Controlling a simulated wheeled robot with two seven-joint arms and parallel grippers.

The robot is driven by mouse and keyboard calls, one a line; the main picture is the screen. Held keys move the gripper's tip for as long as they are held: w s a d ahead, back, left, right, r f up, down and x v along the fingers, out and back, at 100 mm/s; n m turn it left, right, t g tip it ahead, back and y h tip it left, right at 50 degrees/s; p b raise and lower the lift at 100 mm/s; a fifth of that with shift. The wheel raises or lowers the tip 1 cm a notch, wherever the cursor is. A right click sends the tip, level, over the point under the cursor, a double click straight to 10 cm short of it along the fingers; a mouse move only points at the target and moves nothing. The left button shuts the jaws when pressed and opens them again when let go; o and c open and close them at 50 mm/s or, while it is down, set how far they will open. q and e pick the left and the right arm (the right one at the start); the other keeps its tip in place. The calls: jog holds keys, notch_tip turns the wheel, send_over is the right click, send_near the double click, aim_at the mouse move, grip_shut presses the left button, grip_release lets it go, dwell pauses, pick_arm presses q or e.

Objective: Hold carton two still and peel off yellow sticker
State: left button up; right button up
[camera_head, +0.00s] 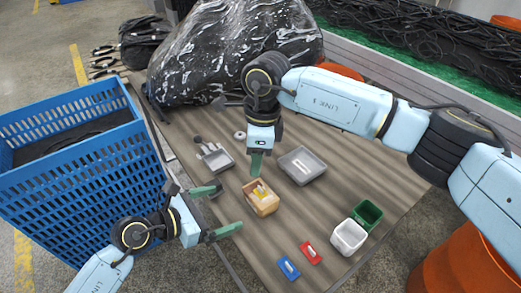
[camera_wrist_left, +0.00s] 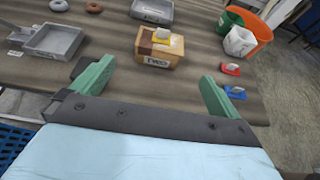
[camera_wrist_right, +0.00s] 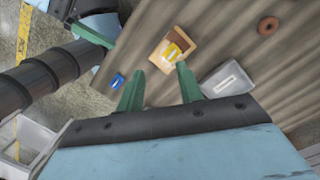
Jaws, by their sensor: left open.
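Carton two (camera_head: 263,206) is a small tan box marked TWO on the wooden table. It also shows in the left wrist view (camera_wrist_left: 153,59). The yellow sticker (camera_wrist_left: 169,39) lies on its top and shows in the right wrist view too (camera_wrist_right: 179,49). My left gripper (camera_head: 229,207) is open and empty, left of the carton and apart from it. My right gripper (camera_head: 256,170) points down just above the carton. In the right wrist view its fingers (camera_wrist_right: 160,83) are apart with nothing between them; I cannot tell whether they touch the carton.
A blue crate (camera_head: 85,160) stands at the left. Grey trays (camera_head: 302,166) lie behind the carton. A white bin (camera_head: 348,237), a green bin (camera_head: 367,214), a red tag (camera_head: 311,253) and a blue tag (camera_head: 289,268) are to the front right. A black-wrapped bundle (camera_head: 220,55) fills the back.

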aim_at(254, 198)
pick_arm(q)
jog(key=shift+w+d+f, duration=0.2)
jog(key=shift+w+d, duration=0.05)
jog(key=shift+d, duration=0.1)
jog(key=x, duration=1.2)
jog(key=shift+w+d+f, duration=0.15)
pick_arm(e)
jog(key=shift+w+d+r+t+h, duration=0.3)
jog(key=shift+w+d+r+h, duration=0.1)
jog(key=shift+w+d+h, duration=0.15)
